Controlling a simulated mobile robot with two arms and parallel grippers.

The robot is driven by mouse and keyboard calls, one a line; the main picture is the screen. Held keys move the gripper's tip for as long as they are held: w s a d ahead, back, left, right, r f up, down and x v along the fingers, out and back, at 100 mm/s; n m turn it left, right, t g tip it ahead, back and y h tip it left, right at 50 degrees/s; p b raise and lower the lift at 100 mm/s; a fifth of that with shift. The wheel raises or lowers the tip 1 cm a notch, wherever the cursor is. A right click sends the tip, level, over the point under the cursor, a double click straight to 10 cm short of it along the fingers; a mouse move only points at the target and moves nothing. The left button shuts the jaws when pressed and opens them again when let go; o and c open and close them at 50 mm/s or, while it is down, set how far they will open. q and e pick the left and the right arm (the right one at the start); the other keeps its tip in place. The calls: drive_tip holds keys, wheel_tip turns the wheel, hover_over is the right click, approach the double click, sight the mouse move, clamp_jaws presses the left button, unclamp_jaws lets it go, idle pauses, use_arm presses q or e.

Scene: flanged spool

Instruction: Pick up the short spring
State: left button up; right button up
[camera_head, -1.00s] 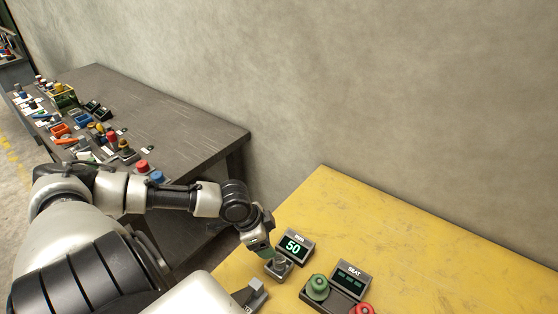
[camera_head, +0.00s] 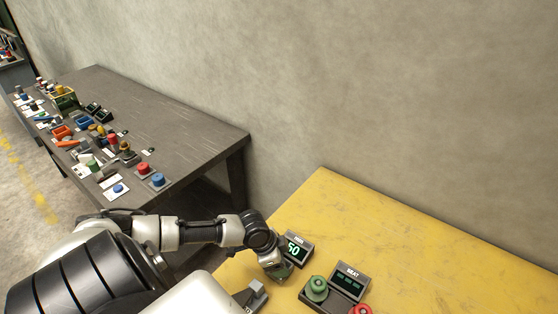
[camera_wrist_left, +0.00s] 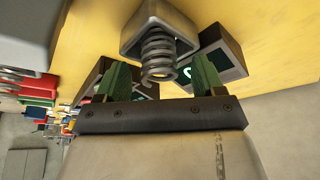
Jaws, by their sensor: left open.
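A grey coil spring (camera_wrist_left: 158,55) stands in a small grey square holder (camera_wrist_left: 150,22) in the left wrist view. My left gripper (camera_wrist_left: 160,80) is open, with its two green-padded fingers on either side of the spring's end. I cannot tell whether either finger touches it. In the head view my left gripper (camera_head: 277,270) is at the holder beside the display box and hides the spring. A second grey coil (camera_wrist_left: 10,80) shows at the left edge of the wrist view.
On the yellow table (camera_head: 410,250), a display box (camera_head: 297,248) reads 50, partly covered. A "SEAT" display (camera_head: 350,280) stands right of it, with a green spool (camera_head: 317,288) and a red part (camera_head: 361,309) nearby. A dark table (camera_head: 170,110) with many small parts is behind left.

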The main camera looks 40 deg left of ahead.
use_arm(q)
drive_tip(key=c, duration=1)
